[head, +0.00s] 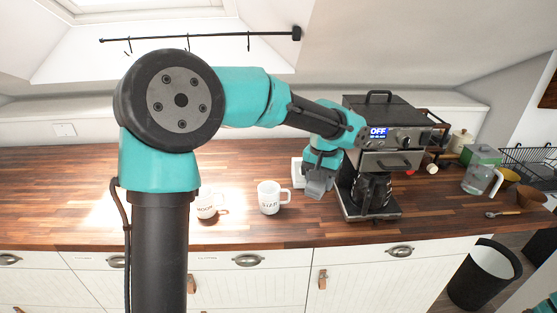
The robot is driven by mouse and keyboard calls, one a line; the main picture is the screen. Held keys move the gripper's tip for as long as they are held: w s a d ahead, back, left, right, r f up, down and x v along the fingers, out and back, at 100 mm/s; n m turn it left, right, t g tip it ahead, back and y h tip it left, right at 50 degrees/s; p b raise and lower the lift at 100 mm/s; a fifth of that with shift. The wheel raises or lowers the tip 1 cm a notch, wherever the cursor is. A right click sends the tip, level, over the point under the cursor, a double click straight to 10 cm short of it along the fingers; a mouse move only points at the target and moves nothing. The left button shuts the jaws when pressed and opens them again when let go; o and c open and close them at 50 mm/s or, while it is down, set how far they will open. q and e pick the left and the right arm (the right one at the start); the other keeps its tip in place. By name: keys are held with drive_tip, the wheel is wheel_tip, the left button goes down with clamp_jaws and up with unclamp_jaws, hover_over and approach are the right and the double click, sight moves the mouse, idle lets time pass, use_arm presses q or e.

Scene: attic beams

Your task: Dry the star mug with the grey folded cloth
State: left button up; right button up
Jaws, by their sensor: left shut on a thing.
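The star mug (268,199) is a white mug with dark lettering, upright on the wooden counter, its handle to the right. My left gripper (319,178) reaches down to the right of the star mug, apart from it. It is shut on a small grey thing, which looks like the grey folded cloth (316,189); its outline blends with the grey fingers. My right gripper is not in view.
A similar white mug (206,205) stands left of the star mug, partly behind my arm. A coffee machine (378,140) with a glass pot stands close on the right. A clear jug (480,179) is farther right.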

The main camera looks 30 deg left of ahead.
use_arm(q)
drive_tip(key=w+a+n, duration=0.3)
drive_tip(key=a+n, duration=0.3)
drive_tip(key=a, duration=1)
drive_tip(key=shift+w+f+n, duration=0.15)
drive_tip(key=shift+f+n, duration=0.1)
drive_tip(key=shift+n, duration=0.05)
drive_tip(key=shift+a+f, duration=0.1)
